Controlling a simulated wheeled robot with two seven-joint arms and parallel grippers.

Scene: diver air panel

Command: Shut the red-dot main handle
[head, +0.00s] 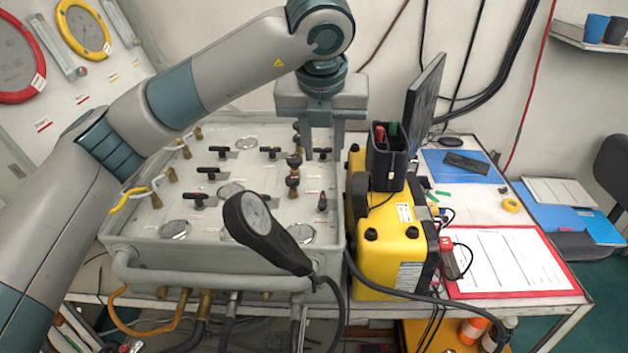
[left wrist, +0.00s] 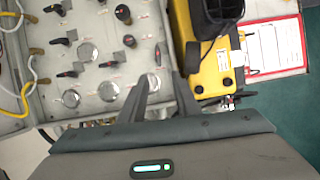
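The grey valve panel box (head: 130,240) carries several black T-handles, such as one at the left (head: 199,200), and round black knobs (head: 293,181). A slim upright black handle (head: 322,202) stands near its right edge; it also shows in the left wrist view (left wrist: 158,55), just beyond the fingertips. A red dot is too small to make out for certain on any handle. My left gripper (head: 322,155) points down over the panel's right back part. Its fingers are apart and empty, also in the left wrist view (left wrist: 160,82). My right gripper is not in view.
A yellow case (head: 385,260) with a black holder (head: 388,160) stands close to the panel's right side. A black handheld gauge (head: 262,228) rises over the panel's front. A monitor (head: 424,100) and a red-edged clipboard (head: 505,260) are further right.

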